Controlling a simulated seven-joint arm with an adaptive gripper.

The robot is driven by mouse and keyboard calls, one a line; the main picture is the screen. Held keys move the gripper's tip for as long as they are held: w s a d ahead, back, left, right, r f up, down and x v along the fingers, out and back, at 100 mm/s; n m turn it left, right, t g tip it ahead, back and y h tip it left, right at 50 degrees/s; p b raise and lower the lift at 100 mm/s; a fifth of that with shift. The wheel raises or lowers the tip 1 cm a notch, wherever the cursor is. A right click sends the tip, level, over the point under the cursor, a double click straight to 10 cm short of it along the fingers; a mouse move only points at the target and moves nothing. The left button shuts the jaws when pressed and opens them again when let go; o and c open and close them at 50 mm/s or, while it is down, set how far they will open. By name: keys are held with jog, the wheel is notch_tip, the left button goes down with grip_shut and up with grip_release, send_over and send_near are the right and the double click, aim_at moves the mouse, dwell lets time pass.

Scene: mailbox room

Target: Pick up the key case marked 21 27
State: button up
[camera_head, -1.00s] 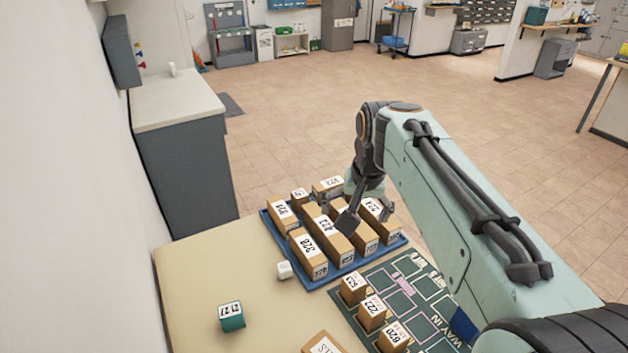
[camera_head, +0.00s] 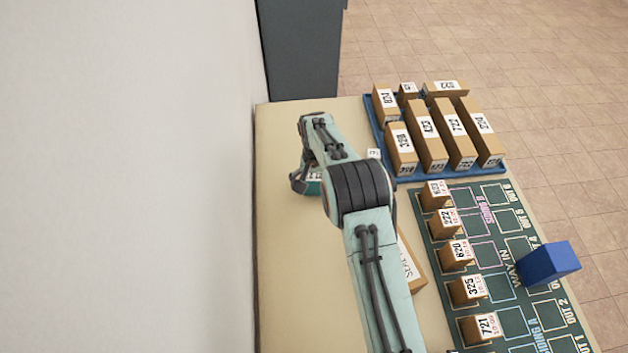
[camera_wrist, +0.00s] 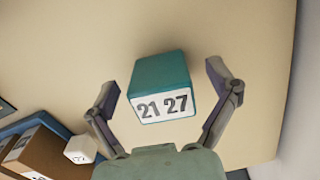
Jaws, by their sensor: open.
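The key case (camera_wrist: 160,88) is a small teal block with a white face marked 21 27. In the wrist view it lies on the beige table between my open fingers, nearer the left one, and none clearly touches it. My gripper (camera_wrist: 165,100) is open and empty. In the head view my arm covers most of the key case; a teal edge (camera_head: 313,187) shows beside my gripper (camera_head: 300,183).
A green marked mat (camera_head: 505,300) holds several small boxes and a blue block (camera_head: 548,263). A wall runs along the left.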

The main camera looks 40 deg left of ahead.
jog(key=shift+f, duration=0.35)
jog(key=shift+c, duration=0.3)
jog(key=c, duration=1.2)
jog(key=shift+r, duration=0.1)
